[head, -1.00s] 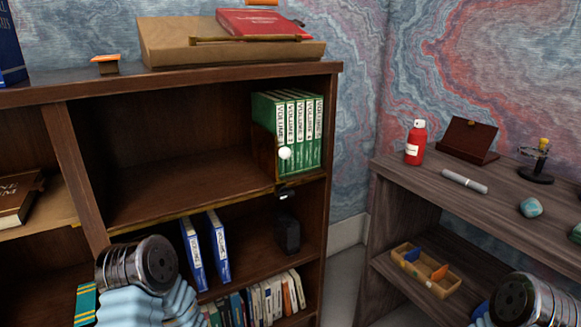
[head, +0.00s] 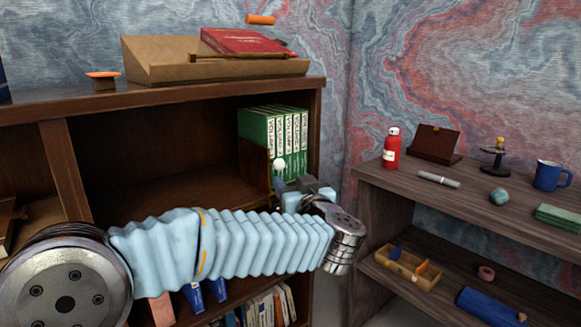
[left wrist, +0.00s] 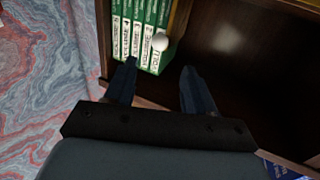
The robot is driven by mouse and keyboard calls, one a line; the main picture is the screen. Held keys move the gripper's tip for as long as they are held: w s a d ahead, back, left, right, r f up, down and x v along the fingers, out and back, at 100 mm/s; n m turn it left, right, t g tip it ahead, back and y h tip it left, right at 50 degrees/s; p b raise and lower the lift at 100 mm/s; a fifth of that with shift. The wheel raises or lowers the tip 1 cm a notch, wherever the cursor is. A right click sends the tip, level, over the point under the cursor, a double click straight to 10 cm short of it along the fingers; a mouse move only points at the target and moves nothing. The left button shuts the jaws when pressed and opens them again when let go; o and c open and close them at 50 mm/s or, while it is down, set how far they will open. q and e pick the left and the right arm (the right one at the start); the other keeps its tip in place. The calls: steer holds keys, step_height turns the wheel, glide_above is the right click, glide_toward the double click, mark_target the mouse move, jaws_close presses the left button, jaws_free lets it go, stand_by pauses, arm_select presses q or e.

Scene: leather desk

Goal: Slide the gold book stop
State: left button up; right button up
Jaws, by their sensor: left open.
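The gold book stop (left wrist: 179,22) is a thin upright plate with a round white knob (head: 279,165). It stands at the left end of a row of green volumes (head: 284,128) in the bookcase's upper compartment. In the left wrist view the knob (left wrist: 160,43) shows just beyond the gap between my fingers. My left gripper (left wrist: 157,78) is open and empty, with one finger on each side of the knob's line. In the head view the left gripper (head: 303,188) is in front of the shelf, below the knob, and partly hides the plate. My right gripper is out of view.
The upper compartment left of the book stop is empty. Blue binders (head: 205,297) and other books stand below, partly behind my left arm. A side desk on the right holds a red bottle (head: 391,148), a blue mug (head: 551,175) and small items.

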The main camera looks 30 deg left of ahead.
mark_target(281, 167)
arm_select(q)
steer(key=x, duration=1.2)
steer(key=shift+f, duration=0.1)
jaws_close()
